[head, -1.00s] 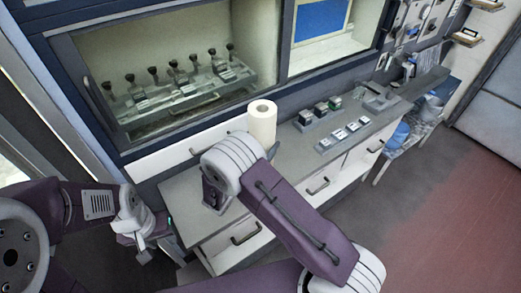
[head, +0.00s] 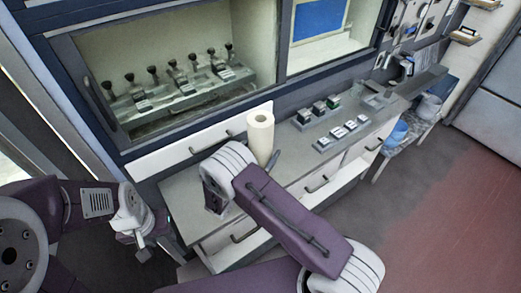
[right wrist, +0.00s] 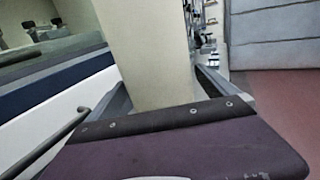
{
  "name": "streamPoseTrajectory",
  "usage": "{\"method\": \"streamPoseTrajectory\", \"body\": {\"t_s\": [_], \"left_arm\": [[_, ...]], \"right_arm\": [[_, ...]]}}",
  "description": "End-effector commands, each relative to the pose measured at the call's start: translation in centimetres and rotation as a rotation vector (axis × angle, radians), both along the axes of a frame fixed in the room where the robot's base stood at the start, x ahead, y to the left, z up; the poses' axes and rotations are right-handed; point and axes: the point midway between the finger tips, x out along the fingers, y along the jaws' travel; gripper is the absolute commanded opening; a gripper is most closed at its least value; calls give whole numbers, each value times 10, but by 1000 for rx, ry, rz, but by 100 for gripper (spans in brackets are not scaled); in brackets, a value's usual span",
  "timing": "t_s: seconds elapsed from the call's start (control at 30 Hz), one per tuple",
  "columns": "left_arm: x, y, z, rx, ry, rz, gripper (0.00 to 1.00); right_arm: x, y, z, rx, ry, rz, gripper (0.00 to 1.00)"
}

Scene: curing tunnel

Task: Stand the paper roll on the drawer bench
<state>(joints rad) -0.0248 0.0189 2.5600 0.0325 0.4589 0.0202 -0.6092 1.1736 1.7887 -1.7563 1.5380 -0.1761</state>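The white paper roll (head: 260,137) is upright at the bench's back edge, in front of the white back panel. Its foot is partly hidden by my right arm, but it appears to stand on the grey top of the drawer bench (head: 286,172). In the right wrist view the roll (right wrist: 150,55) rises between the fingers of my right gripper (right wrist: 160,82). These fingers are spread, with a gap visible on the roll's right side. My left gripper (head: 138,238) hangs left of the bench, away from the roll; its fingers are too small to read.
Several small dark-topped blocks (head: 318,108) and pale blocks (head: 345,128) sit on the bench right of the roll. A glass-fronted cabinet with several bottle-like items (head: 172,77) is behind. The red floor (head: 455,200) at right is clear.

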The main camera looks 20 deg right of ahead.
Motion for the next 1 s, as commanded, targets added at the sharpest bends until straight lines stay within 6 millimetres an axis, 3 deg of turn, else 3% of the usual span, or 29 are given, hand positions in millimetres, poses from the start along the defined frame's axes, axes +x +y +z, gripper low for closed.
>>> {"method": "streamPoseTrajectory", "body": {"t_s": [0.37, 0.8, 1.0], "left_arm": [[0, 0, 4, 0, 0, 0, 36], [0, 0, 1, 0, 0, 0, 36], [0, 0, 0, 0, 0, 0, 36]], "right_arm": [[-4, 5, 4, -1, 1, 2, 96], [-73, 73, 3, -1, -1, 5, 96], [-86, 84, 3, 0, 0, 1, 96]]}}
